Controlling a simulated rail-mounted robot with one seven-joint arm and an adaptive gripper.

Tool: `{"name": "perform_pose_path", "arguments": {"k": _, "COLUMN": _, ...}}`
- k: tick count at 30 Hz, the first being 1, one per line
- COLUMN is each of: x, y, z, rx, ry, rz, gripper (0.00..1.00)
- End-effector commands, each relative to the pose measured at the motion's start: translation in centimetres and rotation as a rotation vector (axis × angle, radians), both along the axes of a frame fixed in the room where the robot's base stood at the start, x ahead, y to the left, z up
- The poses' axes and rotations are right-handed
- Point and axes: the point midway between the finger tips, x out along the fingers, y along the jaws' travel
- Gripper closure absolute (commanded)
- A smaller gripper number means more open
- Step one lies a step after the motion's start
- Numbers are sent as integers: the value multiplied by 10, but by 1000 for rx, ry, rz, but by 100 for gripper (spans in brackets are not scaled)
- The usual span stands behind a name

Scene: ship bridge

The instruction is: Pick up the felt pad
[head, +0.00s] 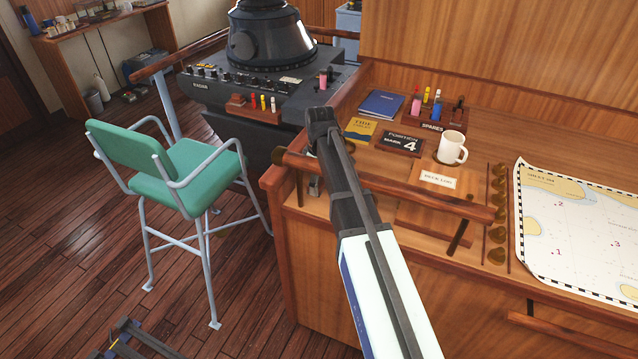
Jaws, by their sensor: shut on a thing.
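My arm reaches up from the bottom of the head view, and my dark gripper (321,128) is at its far end, over the left end of the chart desk (560,155) near the wooden rail. It is seen from behind, so its fingertips are mostly hidden. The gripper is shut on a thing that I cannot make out. I cannot pick out the felt pad anywhere in this view; my gripper and arm hide part of the desk's left end.
A wooden rail (420,193) runs along the desk front. A blue book (381,103), a "Position Mark 4" sign (401,143), a white mug (452,148), a spares rack (432,126) and a chart (590,235) are on the desk. A green chair (190,165) and radar console (262,85) stand left.

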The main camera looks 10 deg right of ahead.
Motion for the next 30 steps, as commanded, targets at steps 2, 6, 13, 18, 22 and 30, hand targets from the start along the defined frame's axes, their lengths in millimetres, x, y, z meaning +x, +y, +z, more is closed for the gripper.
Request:
{"name": "perform_pose_path", "arguments": {"k": 2, "x": 0, "y": 0, "z": 2, "rx": 0, "ry": 0, "rz": 0, "gripper": 57}}
{"name": "perform_pose_path", "arguments": {"k": 6, "x": 1, "y": 0, "z": 9, "rx": 0, "ry": -1, "rz": 0, "gripper": 57}}
{"name": "perform_pose_path", "arguments": {"k": 13, "x": 2, "y": 0, "z": 39, "rx": 0, "ry": -4, "rz": 0, "gripper": 57}}
{"name": "perform_pose_path", "arguments": {"k": 18, "x": 3, "y": 0, "z": 80, "rx": 0, "ry": -5, "rz": 0, "gripper": 57}}
{"name": "perform_pose_path", "arguments": {"k": 22, "x": 3, "y": 0, "z": 108, "rx": 0, "ry": -4, "rz": 0, "gripper": 57}}
{"name": "perform_pose_path", "arguments": {"k": 30, "x": 3, "y": 0, "z": 160, "rx": 0, "ry": -3, "rz": 0, "gripper": 57}}
